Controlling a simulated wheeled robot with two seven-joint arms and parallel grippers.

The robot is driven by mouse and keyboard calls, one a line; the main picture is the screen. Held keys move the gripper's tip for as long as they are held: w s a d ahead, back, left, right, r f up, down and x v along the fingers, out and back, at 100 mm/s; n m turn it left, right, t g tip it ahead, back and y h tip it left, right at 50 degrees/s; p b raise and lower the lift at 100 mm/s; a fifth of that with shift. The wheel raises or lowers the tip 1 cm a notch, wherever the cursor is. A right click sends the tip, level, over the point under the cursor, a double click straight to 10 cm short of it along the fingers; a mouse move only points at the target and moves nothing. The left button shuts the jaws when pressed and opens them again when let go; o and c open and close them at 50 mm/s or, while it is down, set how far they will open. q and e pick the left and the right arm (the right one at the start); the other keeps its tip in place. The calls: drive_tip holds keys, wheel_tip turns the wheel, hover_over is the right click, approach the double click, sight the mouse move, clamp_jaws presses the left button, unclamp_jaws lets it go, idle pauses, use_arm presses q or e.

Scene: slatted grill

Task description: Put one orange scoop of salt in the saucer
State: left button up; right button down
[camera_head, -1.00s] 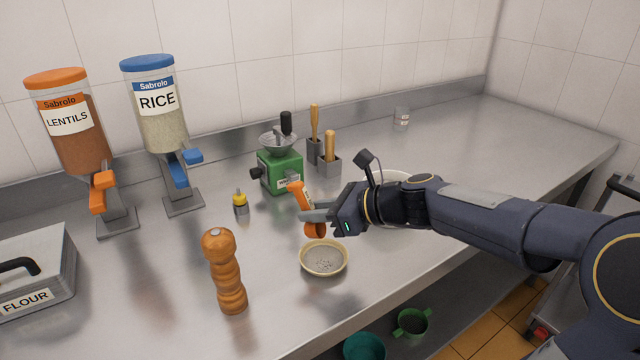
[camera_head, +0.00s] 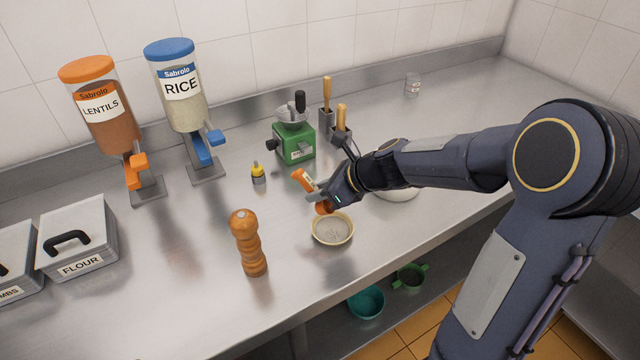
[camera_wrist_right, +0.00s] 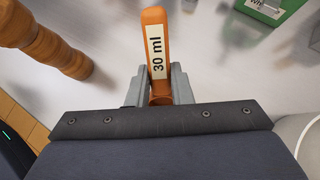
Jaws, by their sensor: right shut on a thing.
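The orange scoop (camera_head: 303,180) is in my right gripper (camera_head: 318,194), which is shut on it above the counter. In the right wrist view the scoop's handle (camera_wrist_right: 155,45), marked "30 ml", stands up between the fingers (camera_wrist_right: 160,88). Its bowl is mostly hidden there. The saucer (camera_head: 333,241) is a small cream dish on the counter, just below and in front of the scoop. Some pale grains lie in it. I cannot tell whether the scoop holds anything. My left gripper is not in view.
A wooden pepper mill (camera_head: 248,243) stands left of the saucer. A white bowl (camera_head: 400,194) is partly hidden by my right arm. Lentil (camera_head: 105,118) and rice (camera_head: 186,106) dispensers stand back left.

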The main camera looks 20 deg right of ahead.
drive_tip(key=shift+r+g+h+p, duration=0.8)
drive_tip(key=shift+g+p, duration=0.1)
drive_tip(key=shift+p, duration=3.35)
drive_tip(key=shift+a+f+g, duration=0.1)
drive_tip(key=shift+f+g, duration=0.1)
drive_tip(key=shift+g, duration=0.1)
drive_tip(key=shift+r+h, duration=0.15)
drive_tip(key=shift+h, duration=0.25)
drive_tip(key=shift+g+h+b, duration=0.3)
drive_tip(key=shift+g, duration=0.2)
drive_tip(key=shift+r+g+h, duration=0.25)
drive_tip(key=shift+g+h, duration=0.25)
drive_tip(key=shift+g, duration=0.1)
